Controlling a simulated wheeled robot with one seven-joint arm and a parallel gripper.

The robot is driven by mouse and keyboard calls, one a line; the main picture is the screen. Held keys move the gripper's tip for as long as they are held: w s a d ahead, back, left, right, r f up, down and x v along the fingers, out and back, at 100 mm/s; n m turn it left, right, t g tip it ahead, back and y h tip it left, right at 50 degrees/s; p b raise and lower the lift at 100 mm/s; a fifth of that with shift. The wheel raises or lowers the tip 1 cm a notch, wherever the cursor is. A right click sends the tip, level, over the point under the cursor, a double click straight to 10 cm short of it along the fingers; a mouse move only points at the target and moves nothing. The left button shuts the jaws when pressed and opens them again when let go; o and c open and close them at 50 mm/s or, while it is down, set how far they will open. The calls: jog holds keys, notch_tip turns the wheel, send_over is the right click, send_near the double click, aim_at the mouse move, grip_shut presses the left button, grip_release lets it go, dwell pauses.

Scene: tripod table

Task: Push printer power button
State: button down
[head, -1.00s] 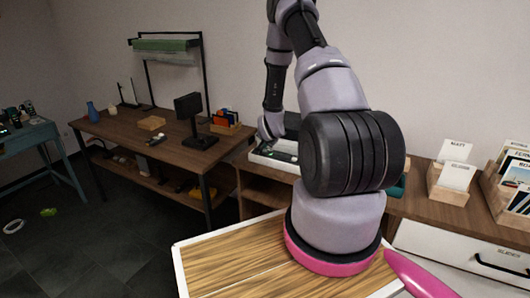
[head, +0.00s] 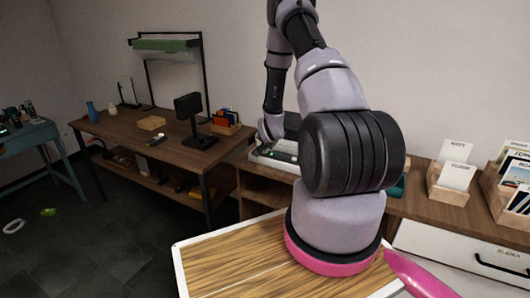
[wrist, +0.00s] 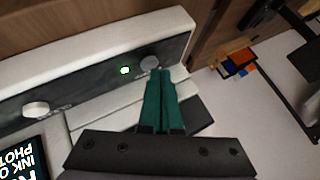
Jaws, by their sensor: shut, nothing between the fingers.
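The printer (wrist: 95,60) is white with a dark control strip in the wrist view. In the head view its pale body (head: 268,157) shows partly behind my arm. I cannot read which one is marked power. My gripper (wrist: 160,74) has teal fingers, shut and empty. Its tips lie right beside the grey button, at its lower right; I cannot tell whether they touch. In the head view the fingers are hidden.
The printer stands on a wooden shelf unit (head: 262,187). A box of cards (head: 450,184) stands at its right. A wooden desk (head: 140,135) with a dark stand (head: 190,115) and a bin of coloured items (head: 226,122) is at the left. Dark floor lies in front.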

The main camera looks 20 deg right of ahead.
jog(key=shift+f, duration=0.25)
dwell(0.3)
jog(key=shift+r, duration=0.7)
jog(key=shift+r, duration=0.15)
jog(key=shift+r, duration=2.9)
